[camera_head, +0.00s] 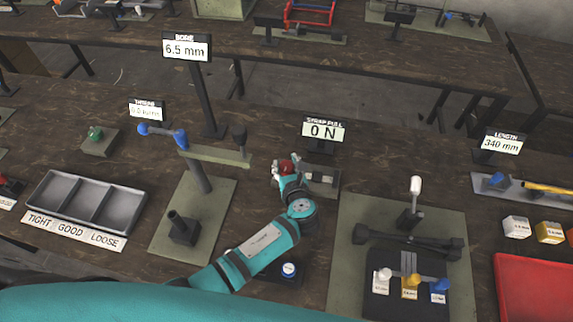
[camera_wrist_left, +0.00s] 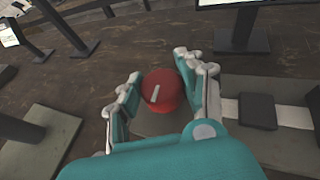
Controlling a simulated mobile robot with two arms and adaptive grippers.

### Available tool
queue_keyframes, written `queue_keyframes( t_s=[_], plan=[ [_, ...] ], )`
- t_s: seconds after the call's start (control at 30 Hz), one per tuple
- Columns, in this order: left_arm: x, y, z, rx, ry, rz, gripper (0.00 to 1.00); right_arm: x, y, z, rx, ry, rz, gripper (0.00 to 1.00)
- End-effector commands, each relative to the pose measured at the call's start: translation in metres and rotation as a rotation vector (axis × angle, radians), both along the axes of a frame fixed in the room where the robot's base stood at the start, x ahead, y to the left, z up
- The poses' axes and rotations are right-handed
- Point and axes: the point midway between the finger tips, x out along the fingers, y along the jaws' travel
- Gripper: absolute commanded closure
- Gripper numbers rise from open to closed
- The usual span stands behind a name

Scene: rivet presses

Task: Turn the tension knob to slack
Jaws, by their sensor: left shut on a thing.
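The tension knob (camera_wrist_left: 161,92) is red and round, with a white pointer line on top, and sits on a small grey block. In the head view the knob (camera_head: 286,167) shows between the fingers of my left gripper (camera_head: 286,170), in front of the strap pull display (camera_head: 323,131), which reads 0 N. No slack marking is legible. My right gripper is not in view.
A grey bar fixture (camera_head: 322,178) stands just right of the knob. A bore press with a 6.5 mm sign (camera_head: 187,48) stands left. A three-part tray (camera_head: 86,203) lies far left, a red tray (camera_head: 535,288) at lower right.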

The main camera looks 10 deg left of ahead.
Motion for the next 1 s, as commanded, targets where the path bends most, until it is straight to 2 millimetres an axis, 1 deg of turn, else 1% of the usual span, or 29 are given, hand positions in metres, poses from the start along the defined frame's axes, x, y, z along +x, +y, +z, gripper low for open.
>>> queue_keyframes(
  t_s=[0.07,0.1,0.27,0.3,0.53,0.67,0.77,1.0],
  plan=[
    [0.0,0.001,0.0,0.0,0.0,0.002,0.94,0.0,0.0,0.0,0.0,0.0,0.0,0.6],
    [0.0,0.001,0.0,0.0,0.0,0.002,0.6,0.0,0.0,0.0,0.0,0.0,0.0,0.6],
    [0.0,0.001,0.0,0.0,0.0,0.001,0.39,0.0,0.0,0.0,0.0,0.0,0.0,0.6],
    [0.0,0.001,0.0,0.0,0.0,0.001,0.38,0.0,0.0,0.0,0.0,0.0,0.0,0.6],
    [0.0,0.0,0.0,0.0,0.0,-0.001,0.38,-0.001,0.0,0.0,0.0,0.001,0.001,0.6],
    [-0.008,-0.004,0.003,-0.001,0.001,-0.002,0.38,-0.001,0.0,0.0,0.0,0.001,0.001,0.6],
    [-0.022,-0.01,0.009,-0.002,0.0,-0.002,0.38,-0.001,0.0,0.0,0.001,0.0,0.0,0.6],
    [-0.066,-0.029,0.029,-0.002,0.001,-0.001,0.38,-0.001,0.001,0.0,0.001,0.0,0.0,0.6]
  ],
)
